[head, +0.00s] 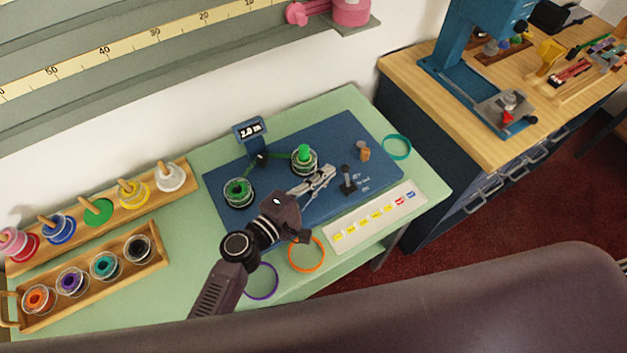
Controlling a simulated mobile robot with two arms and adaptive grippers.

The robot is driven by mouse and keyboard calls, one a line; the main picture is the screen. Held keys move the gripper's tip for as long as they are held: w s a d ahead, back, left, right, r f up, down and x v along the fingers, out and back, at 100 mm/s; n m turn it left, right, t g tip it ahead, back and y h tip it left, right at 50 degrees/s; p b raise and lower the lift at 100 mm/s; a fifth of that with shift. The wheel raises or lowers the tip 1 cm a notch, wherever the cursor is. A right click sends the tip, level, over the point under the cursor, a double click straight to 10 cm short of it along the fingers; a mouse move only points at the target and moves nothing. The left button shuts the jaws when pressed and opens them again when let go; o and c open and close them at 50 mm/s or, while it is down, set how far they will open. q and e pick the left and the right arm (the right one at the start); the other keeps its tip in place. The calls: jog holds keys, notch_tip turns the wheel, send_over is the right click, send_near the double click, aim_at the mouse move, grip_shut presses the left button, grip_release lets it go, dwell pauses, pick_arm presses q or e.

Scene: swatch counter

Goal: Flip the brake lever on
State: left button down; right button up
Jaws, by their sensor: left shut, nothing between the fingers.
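A small black lever (347,181), which looks like the brake lever, stands on the right part of the blue winding board (288,211). Its stick points up, and small white lettering beside it is too small to read. My left gripper (329,173) reaches in over the board from the lower left. Its fingers are shut and empty, with the tips just left of the lever. I cannot tell whether they touch it. My right gripper is not in view.
Two spools, the left spool (238,193) and the right spool (304,160), stand on the board with green ribbon. A brown-orange knob (363,151) stands behind the lever. A label strip (376,217), an orange ring (307,254) and a teal ring (397,147) lie around the board.

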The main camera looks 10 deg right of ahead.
pick_arm(q)
jog(key=shift+w+d, duration=0.35)
jog(key=shift+d, duration=0.15)
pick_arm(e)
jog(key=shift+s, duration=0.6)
pick_arm(q)
jog(key=shift+f, duration=0.1)
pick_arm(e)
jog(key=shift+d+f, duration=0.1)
